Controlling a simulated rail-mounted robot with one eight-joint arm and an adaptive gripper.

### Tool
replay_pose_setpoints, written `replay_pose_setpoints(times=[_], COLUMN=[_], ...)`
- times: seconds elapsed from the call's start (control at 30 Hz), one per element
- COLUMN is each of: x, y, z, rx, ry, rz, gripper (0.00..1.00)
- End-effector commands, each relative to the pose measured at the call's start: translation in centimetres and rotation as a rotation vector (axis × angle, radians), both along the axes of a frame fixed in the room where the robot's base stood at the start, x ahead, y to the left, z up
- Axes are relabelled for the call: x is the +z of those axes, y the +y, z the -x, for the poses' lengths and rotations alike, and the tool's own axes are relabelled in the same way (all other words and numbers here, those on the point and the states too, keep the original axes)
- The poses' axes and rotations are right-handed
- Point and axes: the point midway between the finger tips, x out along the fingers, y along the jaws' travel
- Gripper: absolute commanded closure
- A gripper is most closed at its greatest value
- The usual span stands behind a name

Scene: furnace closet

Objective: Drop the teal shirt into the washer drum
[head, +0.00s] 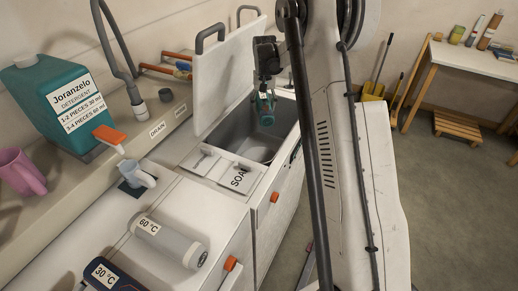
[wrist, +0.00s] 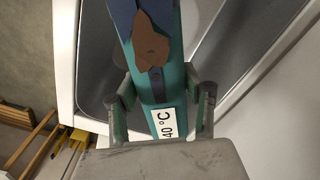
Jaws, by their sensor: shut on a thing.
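The teal shirt (wrist: 163,90) is a rolled bundle with a "40 °C" label, a dark blue part and a brown patch. My gripper (wrist: 160,112) is shut on it, one finger on each side. In the head view my gripper (head: 264,92) points down, with the teal shirt (head: 265,110) hanging below it over the open washer. The grey washer drum (head: 259,147) is open beneath. The washer's white lid (head: 228,80) stands raised behind the opening. I cannot tell how far the shirt is above the drum.
A soap drawer (head: 223,168) lies at the opening's front. A grey "60 °C" roll (head: 165,241) and a dark "30 °C" roll (head: 110,274) lie in front. A teal detergent jug (head: 60,95), pink mug (head: 20,172) and small cup (head: 137,174) stand left.

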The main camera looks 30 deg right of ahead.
Motion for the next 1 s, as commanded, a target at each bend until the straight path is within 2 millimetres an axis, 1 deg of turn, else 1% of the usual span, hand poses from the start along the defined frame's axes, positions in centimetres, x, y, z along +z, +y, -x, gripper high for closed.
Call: replay_pose_setpoints(times=[0.17,0.53,0.7,0.9,0.93,1.0], x=[-1.2,-5.0,-5.7,-5.7,-5.7,-5.7], y=[0.0,0.1,0.1,0.1,0.1,0.1], z=[0.0,0.0,0.0,0.0,0.0,0.0], rx=[0.000,0.000,0.001,0.000,0.000,0.000], ry=[0.000,0.000,0.000,0.000,0.000,0.000], rz=[0.000,0.000,0.000,0.000,0.000,0.000], gripper=[0.88,0.88,0.88,0.88,0.56,0.46])
